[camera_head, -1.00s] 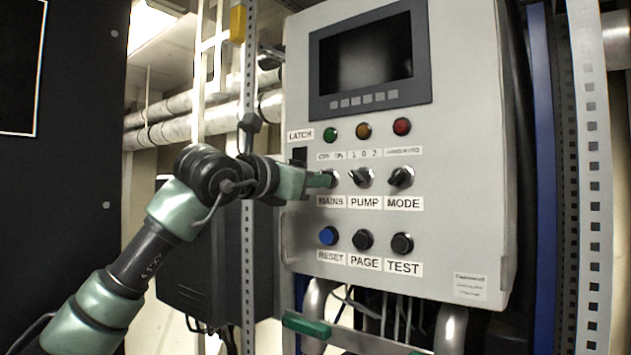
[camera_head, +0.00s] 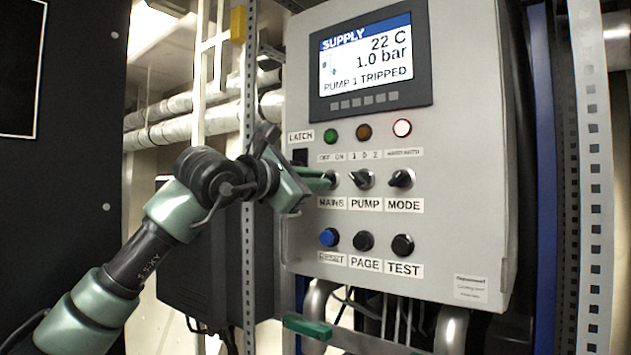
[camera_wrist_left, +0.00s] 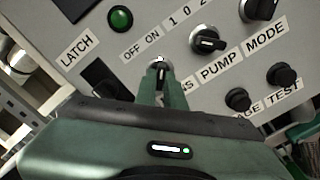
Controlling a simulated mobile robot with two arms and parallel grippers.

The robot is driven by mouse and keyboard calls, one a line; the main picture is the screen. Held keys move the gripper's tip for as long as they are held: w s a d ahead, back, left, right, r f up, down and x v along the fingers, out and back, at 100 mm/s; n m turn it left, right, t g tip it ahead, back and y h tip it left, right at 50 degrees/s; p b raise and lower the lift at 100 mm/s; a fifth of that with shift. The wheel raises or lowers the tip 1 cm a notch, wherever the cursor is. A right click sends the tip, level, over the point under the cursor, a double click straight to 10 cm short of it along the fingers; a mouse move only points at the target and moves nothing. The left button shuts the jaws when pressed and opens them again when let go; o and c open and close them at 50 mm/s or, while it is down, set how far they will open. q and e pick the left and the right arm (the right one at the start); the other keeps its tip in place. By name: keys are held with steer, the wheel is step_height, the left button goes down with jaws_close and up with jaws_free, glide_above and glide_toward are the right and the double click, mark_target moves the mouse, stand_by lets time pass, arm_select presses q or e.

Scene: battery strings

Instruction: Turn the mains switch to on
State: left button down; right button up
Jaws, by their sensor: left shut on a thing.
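The mains switch (camera_head: 333,179) is a rotary knob at the left of the switch row, above the MAINS label (camera_head: 331,203) and below the OFF ON marks. My left gripper (camera_head: 326,181) is shut on its handle and rolled to a slant; it hides most of the knob. In the left wrist view the fingers (camera_wrist_left: 162,85) close on the mains switch (camera_wrist_left: 160,66), with OFF and ON printed just above. The screen (camera_head: 367,54) is lit and reads SUPPLY, 22 C, 1.0 bar, PUMP 1 TRIPPED. My right gripper is not in view.
The pump switch (camera_head: 362,179) and mode switch (camera_head: 401,178) are close to the right. A blue reset button (camera_head: 328,237) and two black buttons are below. The black latch (camera_head: 300,157) is just above left of my gripper.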

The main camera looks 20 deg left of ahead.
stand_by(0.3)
arm_select(q)
steer(key=c, duration=1.5)
jaws_free()
steer(key=shift+s, duration=0.1)
steer(key=b+v, duration=0.3)
steer(key=v, duration=0.4)
steer(key=shift+s+b, duration=0.3)
steer(key=shift+a, duration=0.1)
